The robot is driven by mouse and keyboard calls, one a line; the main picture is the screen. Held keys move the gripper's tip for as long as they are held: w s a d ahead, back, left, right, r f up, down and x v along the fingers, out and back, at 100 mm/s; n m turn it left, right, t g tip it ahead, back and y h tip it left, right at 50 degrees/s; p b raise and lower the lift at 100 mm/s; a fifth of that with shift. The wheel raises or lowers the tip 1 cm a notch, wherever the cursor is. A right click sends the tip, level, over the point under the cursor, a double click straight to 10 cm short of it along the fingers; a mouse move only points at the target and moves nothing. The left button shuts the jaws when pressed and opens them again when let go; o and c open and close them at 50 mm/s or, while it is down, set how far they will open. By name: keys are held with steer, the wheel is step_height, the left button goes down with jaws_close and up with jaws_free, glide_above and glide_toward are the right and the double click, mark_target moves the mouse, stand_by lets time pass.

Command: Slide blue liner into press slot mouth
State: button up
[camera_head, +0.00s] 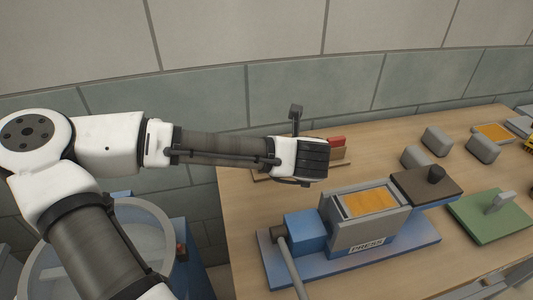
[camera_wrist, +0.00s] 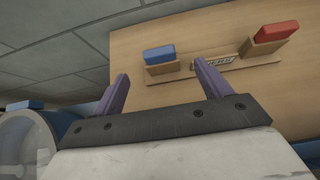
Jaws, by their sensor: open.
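The blue liner (camera_wrist: 160,54) lies in a small wooden holder (camera_wrist: 163,69) on the table in the wrist view. My gripper (camera_wrist: 161,71) is open and empty, its two purple fingers apart, with the blue liner between and beyond their tips. In the head view my gripper hides the blue liner, and its fingers do not show. The grey press (camera_head: 365,220), marked PRESS, stands on a blue base in front of my gripper. An orange surface shows in its open top. I cannot make out the slot mouth clearly.
A red block (camera_wrist: 277,31) sits in a second holder, right of the blue liner; it also shows in the head view (camera_head: 337,141). Several grey blocks (camera_head: 437,140) and a green plate (camera_head: 488,218) lie to the right.

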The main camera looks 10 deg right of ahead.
steer(key=p+x, duration=0.2)
steer(key=x, duration=0.7)
steer(key=shift+w+a+f, duration=0.1)
steer(key=shift+w+a, duration=0.05)
steer(key=c, duration=1.1)
